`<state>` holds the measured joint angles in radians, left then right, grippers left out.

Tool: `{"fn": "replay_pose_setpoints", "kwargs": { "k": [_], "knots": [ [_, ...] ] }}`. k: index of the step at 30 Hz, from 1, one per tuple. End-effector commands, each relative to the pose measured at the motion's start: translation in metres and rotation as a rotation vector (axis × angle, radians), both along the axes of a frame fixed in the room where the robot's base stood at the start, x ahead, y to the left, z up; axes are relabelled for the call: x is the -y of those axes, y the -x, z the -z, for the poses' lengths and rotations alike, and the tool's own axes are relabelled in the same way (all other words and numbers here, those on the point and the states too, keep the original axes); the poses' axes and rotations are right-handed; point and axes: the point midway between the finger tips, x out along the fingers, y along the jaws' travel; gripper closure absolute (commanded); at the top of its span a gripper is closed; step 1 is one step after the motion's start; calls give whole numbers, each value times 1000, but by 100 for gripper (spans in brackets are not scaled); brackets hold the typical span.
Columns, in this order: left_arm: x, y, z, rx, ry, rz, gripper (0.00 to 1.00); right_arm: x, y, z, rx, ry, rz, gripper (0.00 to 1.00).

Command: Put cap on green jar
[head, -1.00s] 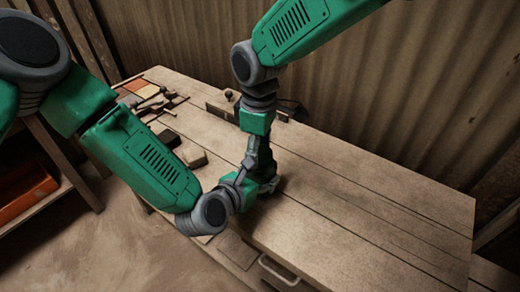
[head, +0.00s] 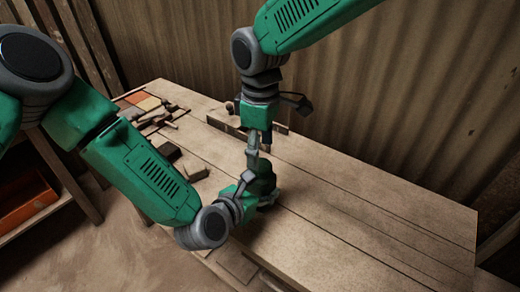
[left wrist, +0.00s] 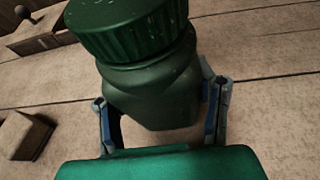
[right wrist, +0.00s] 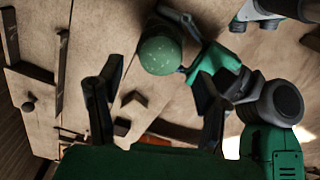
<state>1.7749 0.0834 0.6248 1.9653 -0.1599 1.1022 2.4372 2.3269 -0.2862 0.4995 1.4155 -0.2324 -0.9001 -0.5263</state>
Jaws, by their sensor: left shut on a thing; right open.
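The green jar (left wrist: 150,90) stands upright on the bench, and its ribbed green cap (left wrist: 128,28) sits on top of it in the left wrist view. I cannot tell how tightly the cap is seated. In the head view the jar and cap (head: 262,180) are partly hidden by my arms. My left gripper (left wrist: 162,92) is shut around the jar's body, one finger on each side. My right gripper (right wrist: 155,85) is open and empty above the jar. The round cap top (right wrist: 160,55) shows beyond and between its fingers.
A wooden block with a knob (head: 228,116) stands at the bench's back edge. Dark blocks (head: 168,152) and several small tools lie at the bench's left. The right part of the bench (head: 380,225) is clear. A corrugated wall rises behind.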

Motion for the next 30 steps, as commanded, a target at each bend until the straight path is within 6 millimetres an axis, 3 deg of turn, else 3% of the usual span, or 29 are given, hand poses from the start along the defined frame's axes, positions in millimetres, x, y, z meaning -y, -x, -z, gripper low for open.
{"fn": "replay_pose_setpoints", "kwargs": {
  "k": [4, 12, 15, 19, 30],
  "knots": [
    [0, 0, 0, 1, 1, 0, 100, 9, 5, -1, -30, 6, -71, 40],
    [0, 0, 0, 1, 1, 0, 100, -2, 7, -21, -32, -11, -666, 40],
    [1, 0, 0, 1, 1, 1, 100, -1, 3, -29, -17, -7, -811, 40],
    [0, 0, 0, 1, 1, 1, 100, -1, 0, -34, -5, -2, -900, 40],
    [1, 1, 0, 0, 0, 1, 100, 0, 0, -32, -4, 0, -907, 40]
  ]
}}
